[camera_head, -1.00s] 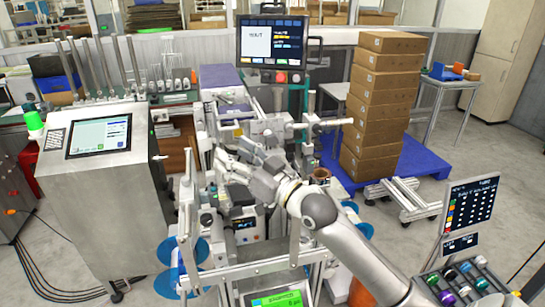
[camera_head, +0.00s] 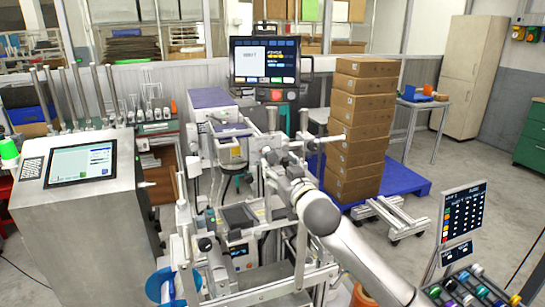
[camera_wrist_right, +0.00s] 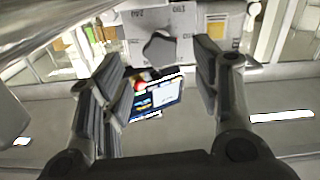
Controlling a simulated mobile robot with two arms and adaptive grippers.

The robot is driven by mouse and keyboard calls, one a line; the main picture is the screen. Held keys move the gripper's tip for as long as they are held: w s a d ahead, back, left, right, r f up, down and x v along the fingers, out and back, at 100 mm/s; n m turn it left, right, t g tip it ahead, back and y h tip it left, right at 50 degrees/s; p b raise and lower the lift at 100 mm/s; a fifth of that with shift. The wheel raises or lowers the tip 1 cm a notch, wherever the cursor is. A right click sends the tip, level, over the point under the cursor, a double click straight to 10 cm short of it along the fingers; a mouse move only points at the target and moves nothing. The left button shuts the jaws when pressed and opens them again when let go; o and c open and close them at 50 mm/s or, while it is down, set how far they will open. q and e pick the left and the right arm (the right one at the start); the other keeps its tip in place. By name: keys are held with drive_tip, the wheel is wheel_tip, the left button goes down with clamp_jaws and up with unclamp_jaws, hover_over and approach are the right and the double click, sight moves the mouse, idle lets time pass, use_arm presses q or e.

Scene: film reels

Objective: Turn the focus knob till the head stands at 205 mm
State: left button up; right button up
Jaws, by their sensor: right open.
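My right gripper (camera_head: 272,163) is open over the machine frame (camera_head: 262,278) in the middle of the head view. Its arm comes in from the lower right. In the right wrist view its two fingers (camera_wrist_right: 160,62) stand apart with nothing clearly held. A grey, rounded, many-sided part (camera_wrist_right: 160,48) shows between the fingertips; I cannot tell whether it is the focus knob or whether it is touched. I cannot pick out the focus knob, the head or a 205 mm reading in the head view. My left gripper is not in view.
A dark monitor (camera_head: 264,60) stands behind the machine. A steel cabinet with a screen (camera_head: 80,163) is at left. Stacked brown boxes (camera_head: 358,130) stand on a blue pallet (camera_head: 402,184) at right. A small display panel (camera_head: 464,217) is at lower right. Open floor lies beyond the pallet.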

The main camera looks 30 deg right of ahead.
sight(272, 158)
drive_tip(key=shift+p+x, duration=0.6)
drive_tip(key=shift+x, duration=2.3)
drive_tip(key=c, duration=1)
drive_tip(key=shift+a, duration=0.1)
drive_tip(key=shift+c, duration=0.2)
